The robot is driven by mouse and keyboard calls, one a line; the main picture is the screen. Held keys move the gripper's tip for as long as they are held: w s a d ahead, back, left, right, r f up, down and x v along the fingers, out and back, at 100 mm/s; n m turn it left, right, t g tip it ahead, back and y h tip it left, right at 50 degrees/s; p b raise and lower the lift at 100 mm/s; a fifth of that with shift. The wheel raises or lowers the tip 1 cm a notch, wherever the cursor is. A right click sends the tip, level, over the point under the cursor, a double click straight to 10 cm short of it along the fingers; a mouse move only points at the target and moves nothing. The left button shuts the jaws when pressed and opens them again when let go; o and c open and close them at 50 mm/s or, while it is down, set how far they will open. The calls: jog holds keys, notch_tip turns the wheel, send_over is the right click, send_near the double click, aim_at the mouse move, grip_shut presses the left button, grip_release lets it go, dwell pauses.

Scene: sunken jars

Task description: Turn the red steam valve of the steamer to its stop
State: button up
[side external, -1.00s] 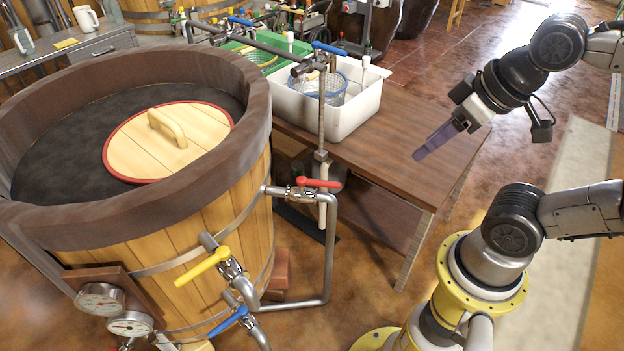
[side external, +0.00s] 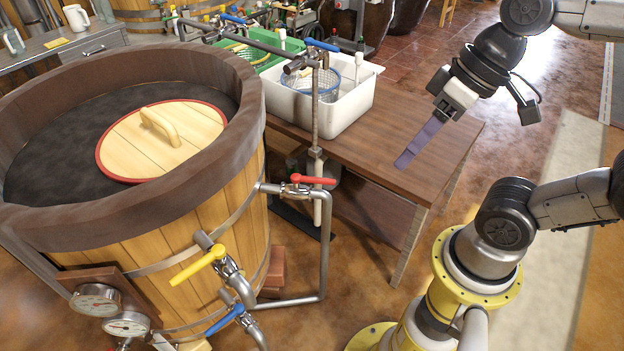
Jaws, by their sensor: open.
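The red steam valve handle (side external: 313,180) sits on a metal pipe at the right side of the steamer (side external: 184,223), a large wooden tub with a dark rim. The handle points to the right, roughly level. My gripper (side external: 405,160) hangs over the right part of the wooden table, to the right of and above the red handle in the picture, well apart from it. Its purple fingers point down and to the left. They are open, though the gap between them does not show clearly. Nothing is seen between them.
A yellow valve handle (side external: 200,266) and a blue one (side external: 225,320) sit lower on the tub. A vertical pipe (side external: 316,115) rises beside the red valve. A white basin (side external: 345,108) stands on the wooden table (side external: 420,150). Two gauges (side external: 97,300) are at lower left.

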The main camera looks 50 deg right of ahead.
aim_at(301, 179)
jog(key=w+a+m+g+y, duration=0.2)
jog(key=w+a+g+y, duration=0.1)
jog(key=w+a+y, duration=0.15)
jog(key=w+d+f+m+t+y, duration=0.25)
jog(key=w+d+f+m, duration=0.2)
jog(key=w, duration=0.45)
jog(key=w+d+f+m+t+y, duration=0.1)
jog(key=w+d+f+m+y, duration=0.35)
jog(key=w, duration=0.35)
jog(key=w+d+f+m+t+h, duration=0.1)
jog(key=w+d+f+m+t, duration=0.1)
jog(key=d+f+m+t, duration=1)
jog(key=s+d+f+m+h, duration=0.1)
jog(key=s+f+m+h, duration=0.15)
jog(key=f, duration=0.45)
jog(key=s+d+f+m+h, duration=0.2)
jog(key=s+f+m, duration=0.15)
jog(key=f, duration=0.35)
jog(key=shift+n+g, duration=0.35)
jog(key=shift+n, duration=0.15)
jog(key=x, duration=1.3)
jog(key=shift+a+r, duration=0.2)
jog(key=shift+a, duration=0.25)
